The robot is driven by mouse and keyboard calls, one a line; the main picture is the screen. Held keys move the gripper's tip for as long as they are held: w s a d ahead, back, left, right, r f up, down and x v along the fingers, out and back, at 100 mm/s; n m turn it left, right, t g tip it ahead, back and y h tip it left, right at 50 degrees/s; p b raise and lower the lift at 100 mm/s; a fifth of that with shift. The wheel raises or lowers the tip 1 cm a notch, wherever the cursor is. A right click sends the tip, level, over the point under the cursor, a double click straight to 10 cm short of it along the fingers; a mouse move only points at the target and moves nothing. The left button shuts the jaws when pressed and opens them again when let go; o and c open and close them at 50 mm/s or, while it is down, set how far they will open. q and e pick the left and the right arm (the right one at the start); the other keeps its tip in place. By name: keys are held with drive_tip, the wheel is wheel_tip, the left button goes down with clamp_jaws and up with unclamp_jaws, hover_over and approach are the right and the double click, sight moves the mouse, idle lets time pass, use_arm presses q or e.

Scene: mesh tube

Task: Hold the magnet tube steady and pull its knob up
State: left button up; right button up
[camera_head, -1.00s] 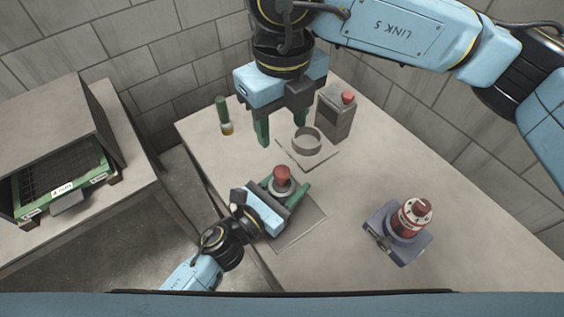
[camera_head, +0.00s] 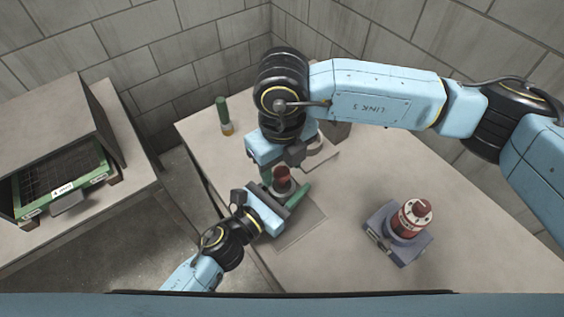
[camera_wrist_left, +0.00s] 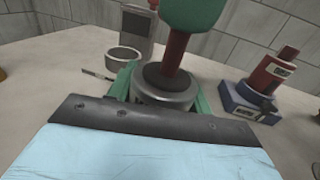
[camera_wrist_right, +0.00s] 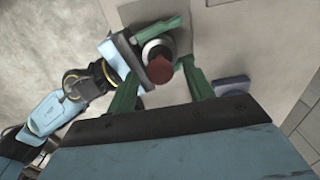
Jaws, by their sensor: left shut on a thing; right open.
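The magnet tube stands upright on the table, a grey cylinder (camera_wrist_left: 163,97) with a dark top and a red knob (camera_head: 282,175) on a red stem. My left gripper (camera_wrist_left: 160,86) is shut on the tube's grey body, its green fingers at either side. My right gripper (camera_wrist_right: 158,78) is directly above the tube, pointing down and open. In the right wrist view the red knob (camera_wrist_right: 159,70) shows between its spread green fingers. In the left wrist view one green finger (camera_wrist_left: 192,14) hides the knob's top; contact cannot be told.
A red cylinder (camera_head: 411,216) on a blue-grey base stands at the right. A grey ring (camera_wrist_left: 123,58) and a grey box (camera_wrist_left: 136,27) are behind the tube. A green-capped vial (camera_head: 222,112) stands at the table's left edge. A side bench (camera_head: 100,220) is at the left.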

sight(282, 171)
drive_tip(key=shift+c, duration=0.4)
clamp_jaws()
use_arm(q)
drive_tip(key=shift+f, duration=0.1)
use_arm(e)
drive_tip(key=shift+r, duration=2.55)
drive_tip(key=shift+o, duration=0.4)
unclamp_jaws()
wheel_tip(282, 171, up, 12)
use_arm(q)
drive_tip(key=o, duration=1.2)
